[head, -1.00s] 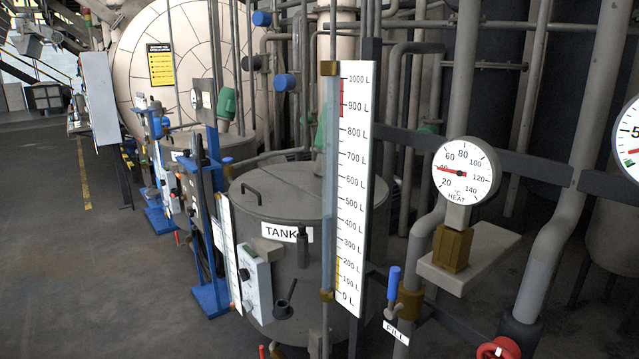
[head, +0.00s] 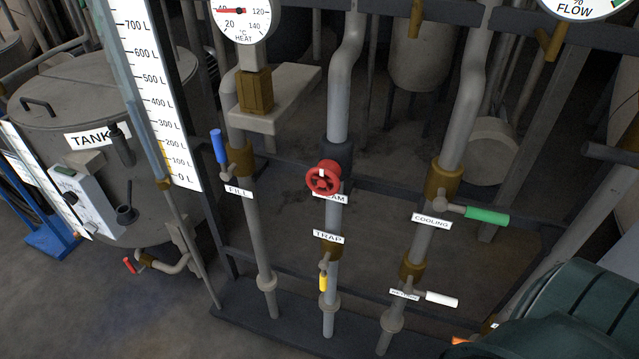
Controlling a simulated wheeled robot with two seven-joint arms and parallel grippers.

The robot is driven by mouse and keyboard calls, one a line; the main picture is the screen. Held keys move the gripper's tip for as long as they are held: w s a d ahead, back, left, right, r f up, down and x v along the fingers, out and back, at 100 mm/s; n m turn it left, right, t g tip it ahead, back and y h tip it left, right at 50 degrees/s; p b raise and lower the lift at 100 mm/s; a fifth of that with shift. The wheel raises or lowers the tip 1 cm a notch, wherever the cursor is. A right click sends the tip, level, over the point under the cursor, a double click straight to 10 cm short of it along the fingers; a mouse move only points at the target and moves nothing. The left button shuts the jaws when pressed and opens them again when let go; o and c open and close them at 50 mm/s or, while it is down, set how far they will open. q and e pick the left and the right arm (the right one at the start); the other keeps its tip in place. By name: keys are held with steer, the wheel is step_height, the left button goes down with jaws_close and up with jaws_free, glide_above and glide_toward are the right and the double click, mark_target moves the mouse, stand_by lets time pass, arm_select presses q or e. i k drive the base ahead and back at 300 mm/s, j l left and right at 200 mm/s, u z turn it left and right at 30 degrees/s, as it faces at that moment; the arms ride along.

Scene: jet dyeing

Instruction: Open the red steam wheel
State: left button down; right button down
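The red steam wheel (head: 323,178) is a small round handwheel on the middle vertical pipe in the head view. A white mark shows near its top. A white label behind its lower edge is partly covered, with "AM" readable. Neither of my grippers is in the head view, so nothing is seen touching the wheel.
Left of the wheel is the blue FILL lever (head: 219,147). Below it is the yellow TRAP lever (head: 323,282). To the right are the green COOLING lever (head: 486,216) and a white lever (head: 441,299). A dark green body (head: 575,315) fills the lower right corner.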

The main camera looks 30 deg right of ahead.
mark_target(326, 174)
steer(key=i+j, duration=0.25)
steer(key=j, duration=0.15)
steer(key=i+j, duration=0.25)
steer(key=j, duration=0.15)
steer(key=i+j, duration=0.25)
steer(key=j, duration=0.15)
steer(key=i+j, duration=0.25)
steer(key=j, duration=0.2)
steer(key=z, duration=1.8)
